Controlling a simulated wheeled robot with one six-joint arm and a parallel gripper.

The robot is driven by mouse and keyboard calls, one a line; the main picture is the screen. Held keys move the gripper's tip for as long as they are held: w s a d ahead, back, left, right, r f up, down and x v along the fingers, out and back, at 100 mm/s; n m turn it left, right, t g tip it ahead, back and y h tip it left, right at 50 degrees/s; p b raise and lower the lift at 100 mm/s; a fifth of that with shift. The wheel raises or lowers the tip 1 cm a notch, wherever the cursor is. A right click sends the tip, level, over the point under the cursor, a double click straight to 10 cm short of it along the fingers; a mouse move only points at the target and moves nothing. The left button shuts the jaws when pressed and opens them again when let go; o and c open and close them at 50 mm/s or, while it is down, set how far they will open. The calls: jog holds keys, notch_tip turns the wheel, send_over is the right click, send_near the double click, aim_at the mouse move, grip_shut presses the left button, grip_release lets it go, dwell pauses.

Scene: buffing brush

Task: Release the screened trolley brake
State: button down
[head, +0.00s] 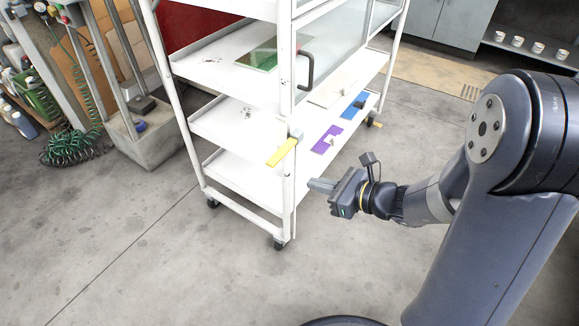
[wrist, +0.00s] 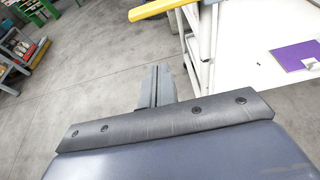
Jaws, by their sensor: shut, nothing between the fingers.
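The white trolley (head: 290,190) stands on small dark castors, with a clear screen and a black handle (head: 308,70) on its near side. A yellow lever (head: 281,152) sits on its near corner post, sloping down to the left. The same lever (wrist: 160,8) shows at the top of the wrist view, beyond my fingertips. A second yellow piece (head: 376,124) is at the trolley's far right end. My gripper (head: 318,185) is shut and empty. In the head view it is right of the near post and lower than the lever, apparently apart from it.
The shelves hold a green plate (head: 262,60), a purple plate (head: 326,139) and a blue plate (head: 354,105). A concrete block (head: 140,140) with posts and a coiled green hose (head: 75,145) stand at left. Grey cabinets (head: 440,22) are behind. The floor in front is clear.

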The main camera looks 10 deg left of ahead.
aim_at(276, 157)
jog(key=b+x, duration=0.3)
jog(key=x, duration=0.6)
jog(key=r, duration=0.1)
jog(key=a+r+p, duration=0.1)
jog(key=r, duration=0.1)
jog(key=shift+r, duration=0.35)
jog(key=shift+r, duration=0.1)
notch_tip(276, 157, up, 3)
jog(key=p, duration=0.2)
jog(key=m+g+p, duration=0.1)
jog(key=p, duration=0.2)
jog(key=shift+f+m+y, duration=0.2)
jog(key=shift+m+y, duration=0.1)
jog(key=r+m+p, duration=0.1)
jog(key=p, duration=0.1)
jog(key=r+g+p, duration=0.1)
jog(key=p, duration=0.2)
jog(key=shift+w+d+r+m, duration=0.15)
jog(key=shift+w+m, duration=0.1)
jog(key=shift+m, duration=0.15)
jog(key=w+d+r+m+g+y+p, duration=0.2)
jog(key=w+r+m+p, duration=0.3)
jog(key=p, duration=0.8)
jog(key=m+y, duration=0.1)
jog(key=m, duration=0.2)
jog(key=shift+w+d, duration=0.15)
jog(key=shift+w, duration=0.25)
